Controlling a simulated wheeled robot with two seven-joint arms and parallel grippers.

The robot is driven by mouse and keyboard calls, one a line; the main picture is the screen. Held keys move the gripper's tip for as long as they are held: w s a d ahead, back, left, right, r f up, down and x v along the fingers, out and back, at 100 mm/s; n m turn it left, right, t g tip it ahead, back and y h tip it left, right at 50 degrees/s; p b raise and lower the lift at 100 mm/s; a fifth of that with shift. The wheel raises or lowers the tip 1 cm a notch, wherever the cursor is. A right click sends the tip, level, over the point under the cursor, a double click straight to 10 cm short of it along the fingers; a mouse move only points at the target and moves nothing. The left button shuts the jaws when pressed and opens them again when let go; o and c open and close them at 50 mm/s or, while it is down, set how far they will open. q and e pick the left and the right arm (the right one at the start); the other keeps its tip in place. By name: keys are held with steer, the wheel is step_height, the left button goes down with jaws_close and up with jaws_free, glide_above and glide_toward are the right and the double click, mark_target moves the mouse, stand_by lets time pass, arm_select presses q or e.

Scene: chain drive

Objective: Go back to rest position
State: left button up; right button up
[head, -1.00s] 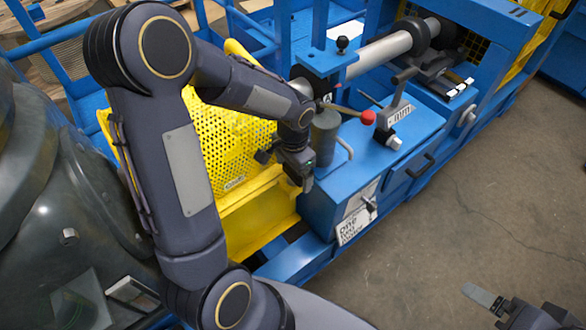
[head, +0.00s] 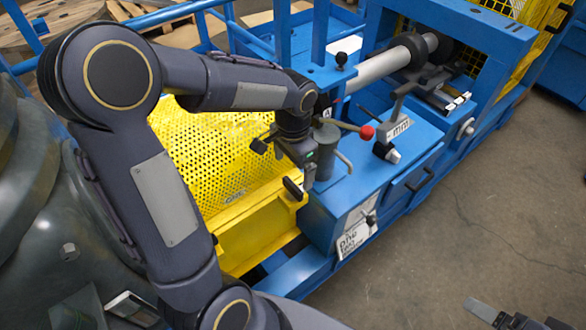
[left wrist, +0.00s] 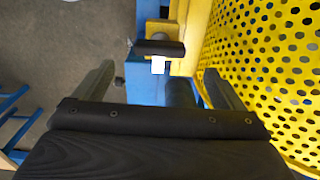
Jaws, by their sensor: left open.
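My left gripper (head: 302,170) is in the middle of the head view, beside a grey cylinder (head: 326,150) on the blue machine. In the left wrist view its two fingers stand apart with nothing between them (left wrist: 160,85). A black handle (head: 292,187) on the yellow perforated guard (head: 225,150) shows just below the gripper. A black bar, seemingly this handle, also shows in the left wrist view (left wrist: 160,47), beyond the fingertips and apart from them. My right gripper (head: 505,318) is partly cut off at the lower right edge, over the floor.
A lever with a red knob (head: 366,131) sticks out close to the right of my left gripper. The blue machine frame (head: 340,205) and blue rails (head: 265,40) surround the arm. Open concrete floor (head: 490,190) lies at the right.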

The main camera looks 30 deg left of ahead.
stand_by(0.4)
arm_select(q)
steer(key=shift+s+r, duration=0.2)
steer(key=shift+r, duration=0.05)
steer(key=s+d+r+n+t+h, duration=0.2)
steer(key=s+r+n, duration=0.1)
steer(key=s, duration=0.5)
steer(key=s+d+r+n+t+h, duration=0.1)
steer(key=s+r+n+t, duration=0.2)
steer(key=s, duration=0.5)
steer(key=shift+s+d+r+t+h+p, duration=0.3)
steer(key=shift+d+r+h, duration=0.1)
steer(key=shift+r, duration=0.15)
